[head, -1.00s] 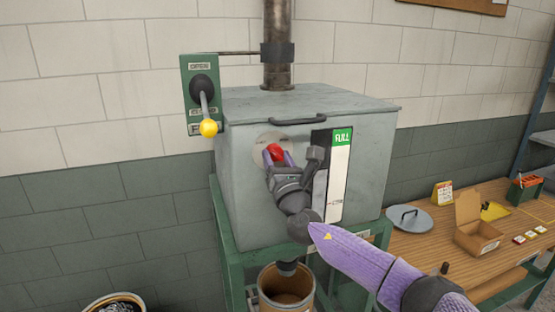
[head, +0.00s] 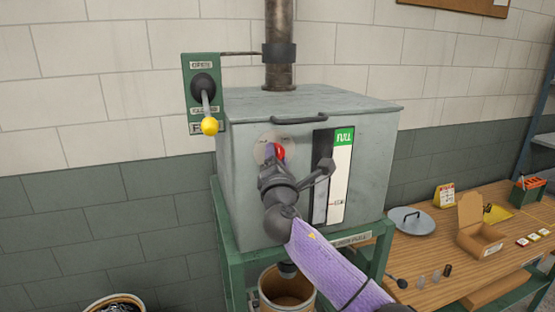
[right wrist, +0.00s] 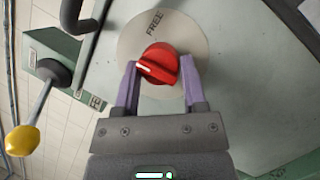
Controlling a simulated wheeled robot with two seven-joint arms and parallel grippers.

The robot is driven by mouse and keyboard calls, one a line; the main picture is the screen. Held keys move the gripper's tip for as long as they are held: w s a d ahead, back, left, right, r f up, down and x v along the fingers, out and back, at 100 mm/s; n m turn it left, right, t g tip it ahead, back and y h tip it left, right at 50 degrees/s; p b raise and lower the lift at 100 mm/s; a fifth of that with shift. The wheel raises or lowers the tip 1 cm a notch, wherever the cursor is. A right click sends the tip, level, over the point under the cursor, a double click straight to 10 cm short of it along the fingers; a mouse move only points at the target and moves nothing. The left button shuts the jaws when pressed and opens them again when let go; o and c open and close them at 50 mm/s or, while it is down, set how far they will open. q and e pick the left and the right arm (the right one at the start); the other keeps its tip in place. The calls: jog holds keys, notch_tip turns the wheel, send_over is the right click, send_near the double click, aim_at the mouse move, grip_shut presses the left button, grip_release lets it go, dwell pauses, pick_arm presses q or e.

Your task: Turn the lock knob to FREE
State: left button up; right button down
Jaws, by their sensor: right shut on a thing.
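The red lock knob (head: 281,151) is on a pale round plate on the front of the grey box, and shows closer in the right wrist view (right wrist: 160,64). Its white mark points left in the wrist view, while the word FREE (right wrist: 154,23) is above it on the plate (right wrist: 190,38). My right gripper (right wrist: 158,78) is shut on the knob, with one purple finger on each side. In the head view my right gripper (head: 275,160) partly covers the knob and plate. My left gripper is not in view.
A lever with a yellow ball (head: 209,126) is on the green OPEN/CLOSED panel (head: 189,78) left of the box. A FULL gauge (head: 341,175) is right of the knob. A drum (head: 287,285) stands below. A wooden bench (head: 425,257) with small items is at right.

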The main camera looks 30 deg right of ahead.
jog(key=m+g+p, duration=0.1)
jog(key=m, duration=0.2)
jog(key=m+g+p, duration=0.1)
jog(key=m, duration=0.3)
jog(key=m+g+p, duration=0.1)
jog(key=m+g, duration=0.1)
jog(key=m, duration=0.2)
jog(key=shift+a+r, duration=0.15)
jog(key=shift+r, duration=0.15)
dwell(0.4)
jog(key=shift+c, duration=0.7)
grip_release()
jog(key=b+v, duration=0.2)
jog(key=v, duration=0.8)
jog(key=shift+b, duration=0.35)
